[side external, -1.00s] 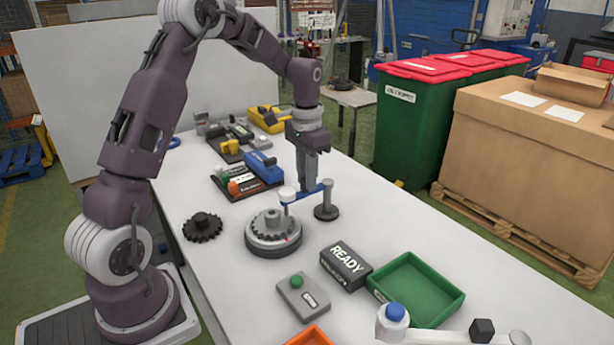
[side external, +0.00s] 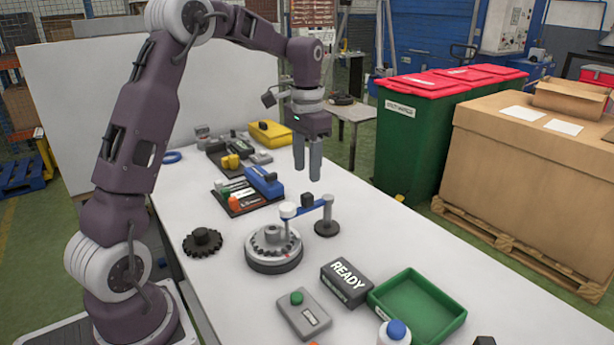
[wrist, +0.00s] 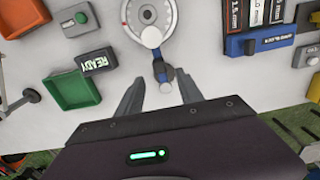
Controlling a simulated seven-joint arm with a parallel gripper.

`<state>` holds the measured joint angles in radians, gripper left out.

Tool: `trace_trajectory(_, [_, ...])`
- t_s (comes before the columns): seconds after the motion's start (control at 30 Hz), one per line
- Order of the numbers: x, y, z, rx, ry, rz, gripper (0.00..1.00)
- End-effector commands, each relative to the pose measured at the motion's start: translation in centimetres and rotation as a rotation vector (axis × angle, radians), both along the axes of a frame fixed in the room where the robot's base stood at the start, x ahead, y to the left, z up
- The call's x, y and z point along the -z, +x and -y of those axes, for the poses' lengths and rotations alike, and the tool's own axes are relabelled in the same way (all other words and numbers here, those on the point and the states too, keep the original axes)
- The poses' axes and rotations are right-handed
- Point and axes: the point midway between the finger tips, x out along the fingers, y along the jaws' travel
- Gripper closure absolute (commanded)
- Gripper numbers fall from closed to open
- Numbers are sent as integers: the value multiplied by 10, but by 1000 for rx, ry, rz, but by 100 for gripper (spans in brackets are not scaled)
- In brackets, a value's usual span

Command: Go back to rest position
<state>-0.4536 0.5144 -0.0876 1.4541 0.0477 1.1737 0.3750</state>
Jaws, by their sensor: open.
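My gripper (side external: 307,175) is open and empty, in the air above the table beyond the turntable. Its two fingers point down, and in the wrist view the gripper (wrist: 160,90) shows a clear gap between them. Below it is a small arm on a dark post (side external: 326,215), with a blue bar, a black block on top and a white cap over the turntable. The turntable (side external: 273,250) is a round grey unit with a toothed ring; it also shows in the wrist view (wrist: 146,16). The fingers are apart from all of these.
A black gear (side external: 203,243) lies left of the turntable. A READY box (side external: 346,282), a green tray (side external: 416,302) and a green-button box (side external: 304,315) stand in front. A labelled rack (side external: 247,195) with a blue block stands behind. The air around my gripper is clear.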

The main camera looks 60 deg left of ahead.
Motion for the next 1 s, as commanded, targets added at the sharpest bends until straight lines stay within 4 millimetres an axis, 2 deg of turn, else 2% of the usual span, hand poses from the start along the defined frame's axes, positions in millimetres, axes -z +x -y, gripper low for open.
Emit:
trace_trajectory(0.23, [-4,-2,4,1,3,5,56])
trace_trajectory(0.33, [-32,-21,30,8,28,53,56])
trace_trajectory(0.37, [-44,-32,43,10,39,78,56])
trace_trajectory(0.43, [-71,-68,76,11,60,148,56])
trace_trajectory(0.5, [-89,-110,106,8,69,224,56])
trace_trajectory(0.6, [-95,-171,138,1,61,330,56])
trace_trajectory(0.7, [-85,-218,156,-5,34,414,56])
trace_trajectory(0.83, [-70,-252,166,-13,2,476,56])
trace_trajectory(1.0, [-64,-261,168,-16,-8,492,56])
